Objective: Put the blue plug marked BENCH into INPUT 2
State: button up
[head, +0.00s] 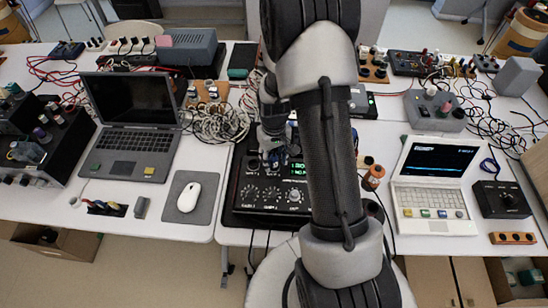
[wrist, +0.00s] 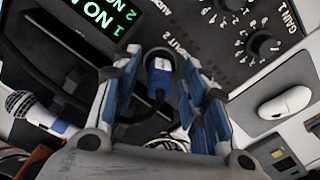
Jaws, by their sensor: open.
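The black audio unit (head: 262,217) stands on the table in the middle of the head view, with a lit green display and knobs. In the wrist view its panel (wrist: 208,62) carries the lettering INPUT 2 beside a dark round socket. A blue plug (wrist: 159,85) has its pale-marked end at that socket; the marking is too small to read. I cannot tell how deep it sits. My gripper (wrist: 160,64) is open, with one blue-padded finger on each side of the plug and gaps showing. In the head view my gripper (head: 272,150) is over the unit, partly hidden by my arm.
A laptop (head: 130,110) and a white mouse (head: 188,197) on a grey pad lie left of the unit. Tangled cables (head: 220,123) lie behind it. A microphone (wrist: 28,108) shows in the wrist view.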

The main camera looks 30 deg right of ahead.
notch_tip(320, 180, up, 12)
dwell(0.7)
jog(key=shift+r, duration=0.1)
notch_tip(320, 180, up, 6)
jog(key=t, duration=0.1)
send_over(274, 156)
jog(key=s+a, duration=0.2)
jog(key=a, duration=0.1)
jog(key=s+a+r+t, duration=0.1)
jog(key=s+a+r, duration=0.45)
jog(key=r, duration=0.25)
jog(key=s+a+r+t, duration=0.1)
jog(key=s+a+r, duration=0.1)
jog(key=s, duration=0.4)
jog(key=s+a+r+t, duration=0.1)
jog(key=s+a+r, duration=0.1)
jog(key=s, duration=0.4)
jog(key=shift+r+n+t, duration=0.3)
jog(key=shift+r+n, duration=0.1)
